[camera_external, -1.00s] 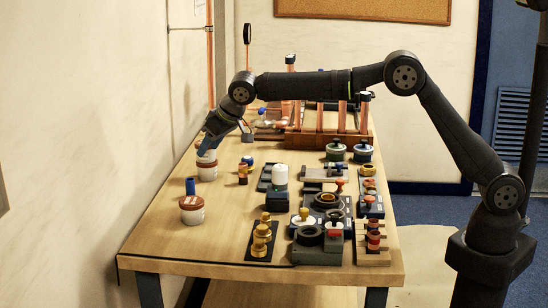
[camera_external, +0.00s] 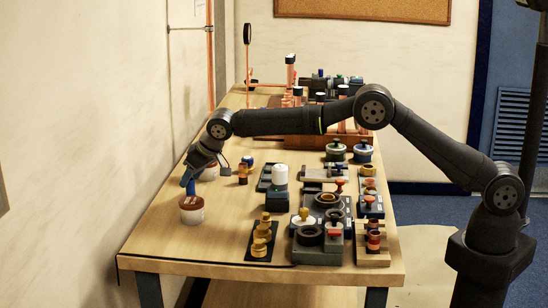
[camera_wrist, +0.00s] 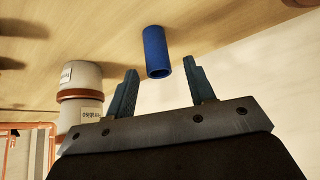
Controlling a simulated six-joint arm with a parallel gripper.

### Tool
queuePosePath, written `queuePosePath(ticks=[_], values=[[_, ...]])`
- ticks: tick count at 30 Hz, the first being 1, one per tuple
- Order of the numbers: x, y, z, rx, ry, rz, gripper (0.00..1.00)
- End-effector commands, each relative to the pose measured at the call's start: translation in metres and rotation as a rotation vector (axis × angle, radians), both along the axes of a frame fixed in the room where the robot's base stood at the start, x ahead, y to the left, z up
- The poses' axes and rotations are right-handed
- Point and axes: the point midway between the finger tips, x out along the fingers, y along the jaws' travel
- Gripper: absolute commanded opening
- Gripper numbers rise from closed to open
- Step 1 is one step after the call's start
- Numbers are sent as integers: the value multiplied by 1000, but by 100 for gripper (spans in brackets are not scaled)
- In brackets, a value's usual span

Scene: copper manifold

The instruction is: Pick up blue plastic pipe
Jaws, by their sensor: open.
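The blue plastic pipe (camera_external: 190,188) is a short, hollow blue cylinder. My gripper (camera_external: 186,176) is just above and behind the pipe in the external view. In the wrist view my gripper (camera_wrist: 160,72) is open, with clear space on both sides of the pipe and nothing held.
The front jar (camera_external: 191,212) stands close to the pipe. Another jar (camera_external: 209,174) is behind, partly hidden by my gripper. Bare table lies right of the front jar.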

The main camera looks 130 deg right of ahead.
Motion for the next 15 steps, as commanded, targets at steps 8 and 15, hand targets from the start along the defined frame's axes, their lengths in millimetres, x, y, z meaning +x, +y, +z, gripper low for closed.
queuePosePath(ticks=[8, 15], values=[[6, -17, -28, 0, 0, 1, 49], [7, -20, -32, -1, 0, 2, 49]])
